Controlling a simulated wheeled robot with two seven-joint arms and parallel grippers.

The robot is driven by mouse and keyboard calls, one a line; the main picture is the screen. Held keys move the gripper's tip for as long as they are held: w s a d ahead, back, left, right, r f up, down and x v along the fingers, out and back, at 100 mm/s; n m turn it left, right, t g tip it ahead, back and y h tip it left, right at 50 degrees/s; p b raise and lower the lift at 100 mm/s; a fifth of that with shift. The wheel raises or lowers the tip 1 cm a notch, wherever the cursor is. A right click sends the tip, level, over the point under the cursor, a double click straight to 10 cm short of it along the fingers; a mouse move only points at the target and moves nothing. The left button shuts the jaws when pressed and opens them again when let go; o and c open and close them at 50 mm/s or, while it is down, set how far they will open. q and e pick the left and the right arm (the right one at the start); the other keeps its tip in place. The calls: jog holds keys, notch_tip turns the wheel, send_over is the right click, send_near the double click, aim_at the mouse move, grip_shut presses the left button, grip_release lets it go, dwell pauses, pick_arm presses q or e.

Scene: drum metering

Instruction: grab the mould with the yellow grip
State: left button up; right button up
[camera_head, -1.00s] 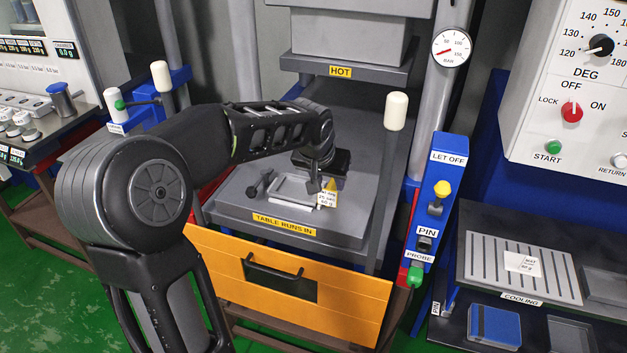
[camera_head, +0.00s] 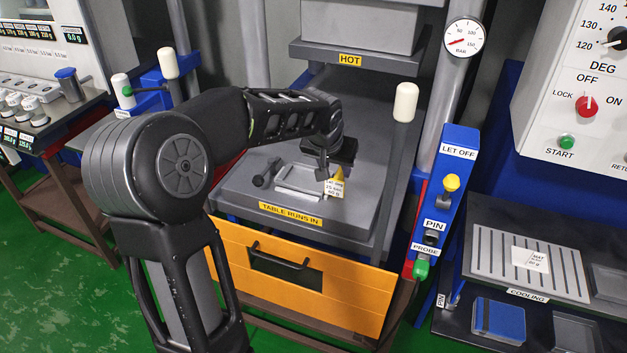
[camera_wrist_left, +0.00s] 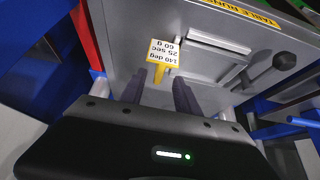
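The mould (camera_head: 299,192) is a grey, shallow rectangular piece lying on the grey press table (camera_head: 235,187). It also shows in the wrist view (camera_wrist_left: 208,63). A yellow grip (camera_head: 339,174) stands at its right side, with a white tag (camera_head: 334,189) reading 140 deg, 25 sec, 60 g. My left gripper (camera_head: 323,174) is over that side of the mould. In the wrist view the left gripper (camera_wrist_left: 157,82) is open, its dark fingers on either side of the yellow grip (camera_wrist_left: 160,72). I cannot tell whether they touch it. My right gripper is not in view.
A black-knobbed handle (camera_head: 266,172) lies left of the mould. The hot upper platen (camera_head: 395,62) hangs above the table. A white-capped post (camera_head: 405,102) and the blue control post (camera_head: 447,180) stand right. An orange drawer front (camera_head: 345,290) is below the table edge.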

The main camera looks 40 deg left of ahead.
aim_at(339, 172)
pick_arm(q)
jog(key=shift+f, duration=0.1)
jog(key=p+x, duration=0.1)
jog(key=x, duration=0.4)
jog(key=shift+w, duration=0.15)
jog(key=shift+c, duration=0.6)
grip_shut()
dwell(1.0)
